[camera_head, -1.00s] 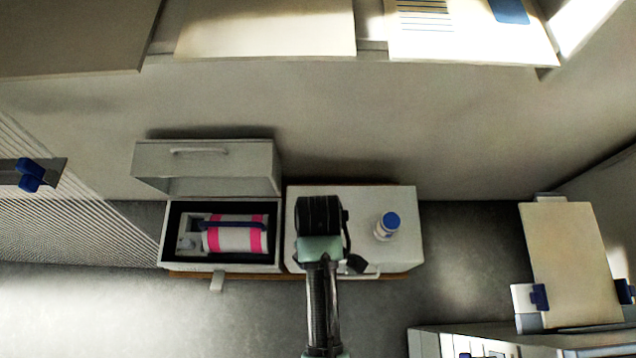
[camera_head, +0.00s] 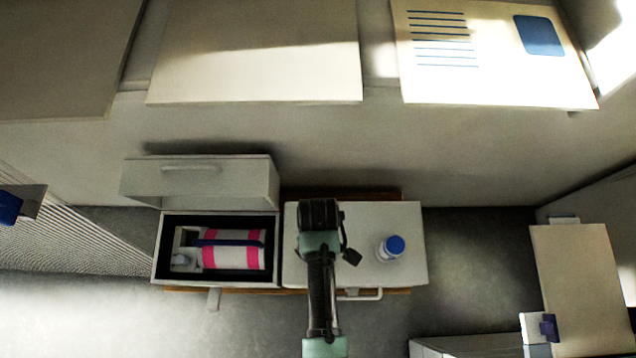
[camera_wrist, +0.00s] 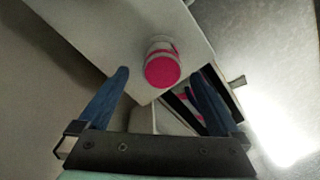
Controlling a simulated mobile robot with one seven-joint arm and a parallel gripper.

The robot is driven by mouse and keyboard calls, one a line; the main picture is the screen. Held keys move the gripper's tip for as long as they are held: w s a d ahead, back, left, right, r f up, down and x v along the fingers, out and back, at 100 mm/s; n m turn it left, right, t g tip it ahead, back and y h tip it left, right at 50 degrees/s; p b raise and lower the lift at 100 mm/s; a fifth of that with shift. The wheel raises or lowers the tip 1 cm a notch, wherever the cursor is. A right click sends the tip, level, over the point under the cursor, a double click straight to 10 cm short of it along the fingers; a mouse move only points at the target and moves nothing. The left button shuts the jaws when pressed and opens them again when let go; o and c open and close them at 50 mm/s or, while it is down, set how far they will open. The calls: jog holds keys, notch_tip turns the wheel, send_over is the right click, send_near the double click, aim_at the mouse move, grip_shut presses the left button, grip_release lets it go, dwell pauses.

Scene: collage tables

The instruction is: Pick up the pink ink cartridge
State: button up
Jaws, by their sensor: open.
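The pink ink cartridge (camera_wrist: 162,68), a white cylinder with a pink end, shows in the wrist view on a white surface, beyond my fingertips and roughly midway between them. I cannot make it out in the head view, where my arm may cover it. My gripper (camera_wrist: 164,75) is open, its two blue fingers apart with nothing between them. In the head view the gripper (camera_head: 319,213) is over the left part of the white cabinet top (camera_head: 405,215); its fingertips are hidden there.
A white bottle with a blue cap (camera_head: 390,249) stands right of my gripper. To the left is an open white box (camera_head: 160,250) with a dark inside, holding a pink-and-white striped cylinder (camera_head: 232,257). Its raised lid (camera_head: 200,180) stands behind. Pale boards (camera_head: 260,60) line the wall.

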notch_tip(320, 180, down, 5)
jog(key=shift+s+r+b, duration=0.1)
jog(key=shift+s+b, duration=0.05)
jog(key=shift+b, duration=0.35)
grip_shut()
